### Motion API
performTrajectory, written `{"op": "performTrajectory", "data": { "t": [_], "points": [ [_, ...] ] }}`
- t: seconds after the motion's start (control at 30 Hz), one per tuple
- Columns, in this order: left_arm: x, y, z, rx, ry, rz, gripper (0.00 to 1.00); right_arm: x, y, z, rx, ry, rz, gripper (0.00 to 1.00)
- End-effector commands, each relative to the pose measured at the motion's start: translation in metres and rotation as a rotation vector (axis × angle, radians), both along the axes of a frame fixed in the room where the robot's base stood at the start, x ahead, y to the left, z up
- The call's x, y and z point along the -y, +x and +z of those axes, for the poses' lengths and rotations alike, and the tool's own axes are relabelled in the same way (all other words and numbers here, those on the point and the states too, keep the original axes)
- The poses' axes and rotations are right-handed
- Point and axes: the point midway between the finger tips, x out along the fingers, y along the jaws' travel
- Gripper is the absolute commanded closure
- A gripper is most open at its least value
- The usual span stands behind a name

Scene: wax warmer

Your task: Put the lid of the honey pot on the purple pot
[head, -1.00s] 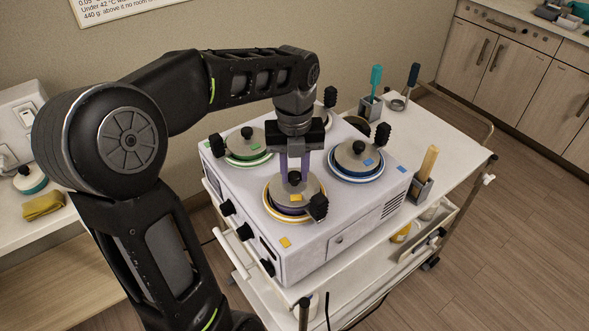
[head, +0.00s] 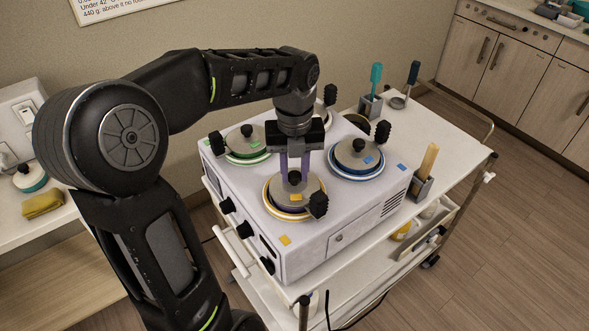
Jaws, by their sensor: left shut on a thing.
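The honey pot (head: 267,203) has a yellow ring and sits in the front well of the white warmer. Its grey lid (head: 312,186) bears a yellow tag and a black knob, and rests on or just over the pot; I cannot tell if there is a gap. My left gripper (head: 294,176) points straight down from above, its two purplish fingers shut on the lid's knob. A fourth pot with a black handle (head: 330,95) is at the back, mostly hidden behind my left arm; I cannot see its colour. My right gripper is out of view.
The warmer (head: 317,243) stands on a white trolley (head: 452,140). A green-ringed pot (head: 248,157) and a blue-ringed pot (head: 356,174), both lidded, flank the honey pot. Holders with spatulas (head: 375,80) and wooden sticks (head: 427,165) stand to the right.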

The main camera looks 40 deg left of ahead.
Motion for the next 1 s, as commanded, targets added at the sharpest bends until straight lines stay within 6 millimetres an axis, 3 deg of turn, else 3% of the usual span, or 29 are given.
{"op": "performTrajectory", "data": {
  "t": [0.43, 0.47, 0.5, 0.73, 1.0],
  "points": [
    [0.0000, 0.0000, -0.0045, 0.000, 0.000, 0.000, 1.00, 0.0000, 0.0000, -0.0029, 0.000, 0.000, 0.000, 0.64],
    [0.0000, 0.0000, -0.0046, 0.000, 0.000, 0.000, 0.71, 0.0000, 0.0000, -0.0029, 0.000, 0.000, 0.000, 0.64],
    [0.0000, 0.0000, -0.0045, 0.000, 0.000, 0.000, 0.68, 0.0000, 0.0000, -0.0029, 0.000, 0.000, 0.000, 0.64],
    [-0.0001, -0.0001, -0.0045, 0.000, 0.000, 0.000, 0.49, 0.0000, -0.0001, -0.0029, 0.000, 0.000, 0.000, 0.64],
    [-0.0001, -0.0001, -0.0047, 0.000, 0.000, 0.000, 0.48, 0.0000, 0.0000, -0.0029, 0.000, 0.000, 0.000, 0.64]
  ]
}}
